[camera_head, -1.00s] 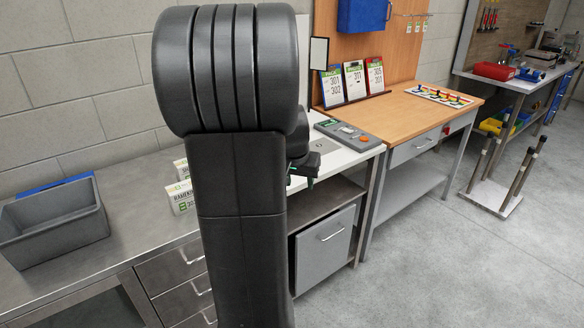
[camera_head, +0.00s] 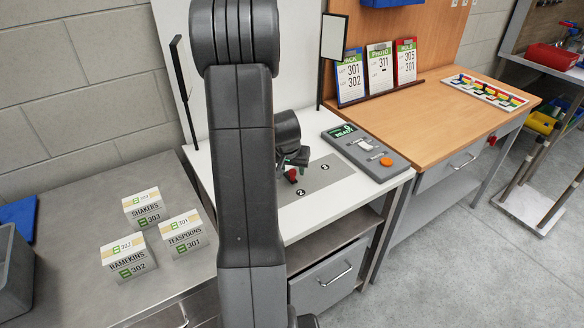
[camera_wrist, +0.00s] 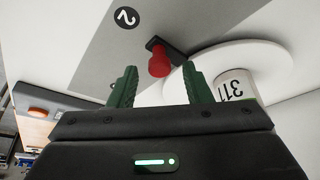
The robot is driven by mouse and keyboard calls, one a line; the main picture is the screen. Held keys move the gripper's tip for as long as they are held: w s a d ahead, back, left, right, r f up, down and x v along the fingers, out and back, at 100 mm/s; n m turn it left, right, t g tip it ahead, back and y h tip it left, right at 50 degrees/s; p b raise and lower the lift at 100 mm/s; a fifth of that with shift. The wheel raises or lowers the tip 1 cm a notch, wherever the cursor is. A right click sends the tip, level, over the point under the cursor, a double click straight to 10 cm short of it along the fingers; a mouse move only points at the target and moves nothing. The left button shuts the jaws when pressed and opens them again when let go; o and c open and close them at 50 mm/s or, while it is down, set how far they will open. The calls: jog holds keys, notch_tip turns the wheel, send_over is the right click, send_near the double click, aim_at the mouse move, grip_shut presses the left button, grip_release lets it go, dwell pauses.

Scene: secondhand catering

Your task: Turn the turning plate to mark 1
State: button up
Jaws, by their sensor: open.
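The white turning plate (camera_wrist: 258,62) shows in the wrist view, partly hidden behind my gripper. A red knob (camera_wrist: 159,62) on a dark bracket sticks out from its edge over a grey strip (camera_wrist: 100,45). A black round mark "2" (camera_wrist: 126,17) is on the strip. My gripper (camera_wrist: 161,82) is open, and the knob appears between its green fingertips, apart from both. The knob (camera_head: 291,175) also shows beside my gripper in the head view, where my arm hides the plate. Two black marks (camera_head: 300,193) (camera_head: 325,167) show on the strip; their numbers are unreadable there.
A white item labelled 311 (camera_wrist: 233,84) stands on the plate. A grey panel (camera_head: 365,152) with a green display and orange button lies right of the strip. Boxes of shakers (camera_head: 144,208), teaspoons (camera_head: 182,234) and ramekins (camera_head: 128,257) stand on the left counter.

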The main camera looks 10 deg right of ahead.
jog(key=shift+w+f, duration=0.1)
jog(key=shift+f, duration=0.25)
grip_shut()
jog(key=shift+b, duration=0.4)
